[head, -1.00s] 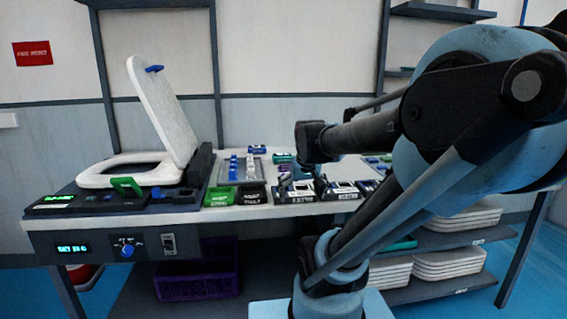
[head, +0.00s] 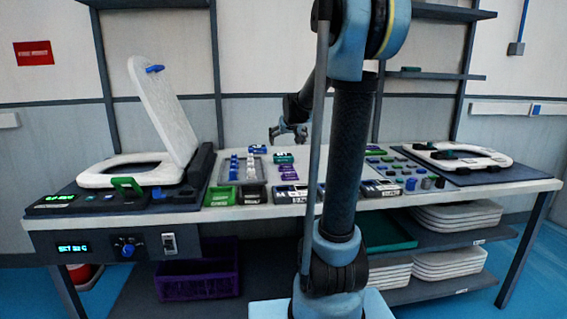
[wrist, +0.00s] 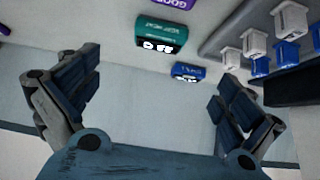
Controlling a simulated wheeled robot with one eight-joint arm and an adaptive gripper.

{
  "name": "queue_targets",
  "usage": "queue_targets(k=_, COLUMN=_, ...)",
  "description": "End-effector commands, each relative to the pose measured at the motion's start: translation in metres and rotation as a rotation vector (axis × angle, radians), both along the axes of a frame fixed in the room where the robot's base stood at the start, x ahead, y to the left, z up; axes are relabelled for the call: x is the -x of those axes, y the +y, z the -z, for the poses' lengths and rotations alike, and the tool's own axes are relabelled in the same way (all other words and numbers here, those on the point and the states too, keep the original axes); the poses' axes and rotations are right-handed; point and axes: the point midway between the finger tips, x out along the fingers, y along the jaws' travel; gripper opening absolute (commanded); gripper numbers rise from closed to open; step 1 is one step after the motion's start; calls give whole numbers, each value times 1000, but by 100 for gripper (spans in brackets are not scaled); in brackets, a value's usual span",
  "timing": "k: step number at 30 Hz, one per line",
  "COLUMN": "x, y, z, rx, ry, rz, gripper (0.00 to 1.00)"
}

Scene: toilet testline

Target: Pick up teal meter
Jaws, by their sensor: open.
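The teal meter (head: 283,158) lies on the white table top toward the back, just right of the grey tray. It also shows in the wrist view (wrist: 161,33), as a teal block with a dark display and white marks. My gripper (head: 288,131) hangs above the table near the meter. In the wrist view my gripper (wrist: 158,98) has its two fingers wide apart with nothing between them. The teal meter appears beyond the fingers, apart from them.
A grey tray (head: 264,170) with white and blue pieces is at left. Dark boxes (head: 290,196) line the front edge. A raised toilet lid (head: 163,108) stands at left.

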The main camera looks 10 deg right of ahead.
Motion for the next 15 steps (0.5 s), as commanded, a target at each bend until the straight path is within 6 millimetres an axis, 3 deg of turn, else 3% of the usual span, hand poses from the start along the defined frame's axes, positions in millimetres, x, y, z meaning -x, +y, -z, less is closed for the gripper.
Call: queue_targets(k=15, x=-42, y=0, z=40, rx=0, ry=-1, rz=0, gripper=100)
